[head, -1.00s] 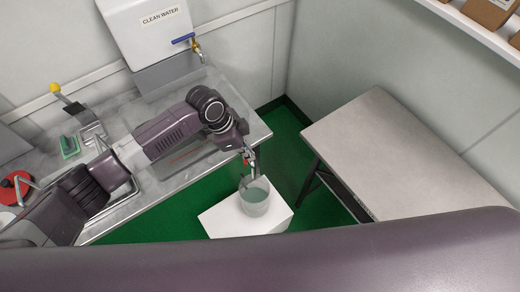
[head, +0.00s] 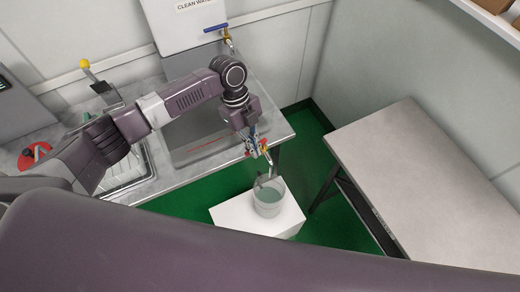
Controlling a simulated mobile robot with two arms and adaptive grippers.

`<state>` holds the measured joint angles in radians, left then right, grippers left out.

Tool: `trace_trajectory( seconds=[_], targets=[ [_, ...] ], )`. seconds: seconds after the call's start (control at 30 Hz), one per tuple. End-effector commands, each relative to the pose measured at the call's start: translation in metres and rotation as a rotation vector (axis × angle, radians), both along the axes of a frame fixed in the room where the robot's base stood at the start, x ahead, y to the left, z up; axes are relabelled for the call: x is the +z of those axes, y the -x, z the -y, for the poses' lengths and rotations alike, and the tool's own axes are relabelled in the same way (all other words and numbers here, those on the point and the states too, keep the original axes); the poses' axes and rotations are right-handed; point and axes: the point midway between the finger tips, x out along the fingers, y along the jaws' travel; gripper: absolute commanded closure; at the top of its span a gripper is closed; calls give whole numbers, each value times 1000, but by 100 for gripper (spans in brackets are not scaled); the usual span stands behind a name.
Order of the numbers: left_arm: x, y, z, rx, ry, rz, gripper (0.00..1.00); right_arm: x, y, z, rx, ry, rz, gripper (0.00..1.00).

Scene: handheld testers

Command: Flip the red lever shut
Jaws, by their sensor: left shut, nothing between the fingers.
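My left gripper (head: 257,152) is shut with nothing between its fingers. It points down at the front edge of the counter, right above a clear bucket (head: 268,200). Small red parts show right at the fingers, and a thin metal spout (head: 270,168) hangs below them over the bucket. The red lever (head: 263,145) seems to be among these parts, but it is small and partly hidden, so I cannot tell its angle or whether the fingers touch it. My right gripper is not in view.
The bucket stands on a white block (head: 235,215) on the green floor. A white clean water tank (head: 190,25) with a blue-handled tap (head: 216,28) is at the back. A bare grey table (head: 420,160) stands at right. The metal sink counter (head: 285,128) lies under my left arm.

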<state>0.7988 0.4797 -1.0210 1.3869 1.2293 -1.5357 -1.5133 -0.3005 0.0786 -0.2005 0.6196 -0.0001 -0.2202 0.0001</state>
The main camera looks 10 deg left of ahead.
Motion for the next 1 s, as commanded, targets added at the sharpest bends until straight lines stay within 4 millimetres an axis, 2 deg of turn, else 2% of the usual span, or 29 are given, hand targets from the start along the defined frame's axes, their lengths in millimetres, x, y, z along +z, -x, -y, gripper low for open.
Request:
trace_trajectory(
  seconds=[0.57, 0.87, 1.0],
  targets=[
    [0, -13, 11, 3, 1, 2, 100, -9, -1, 1, 0, 2, 1, 60],
    [1, -13, 11, 3, 1, 1, 100, -7, -1, 2, 0, 3, 2, 60],
    [3, -7, 20, 2, 3, -2, 100, -1, -1, 2, 0, 3, 2, 60]
  ],
)
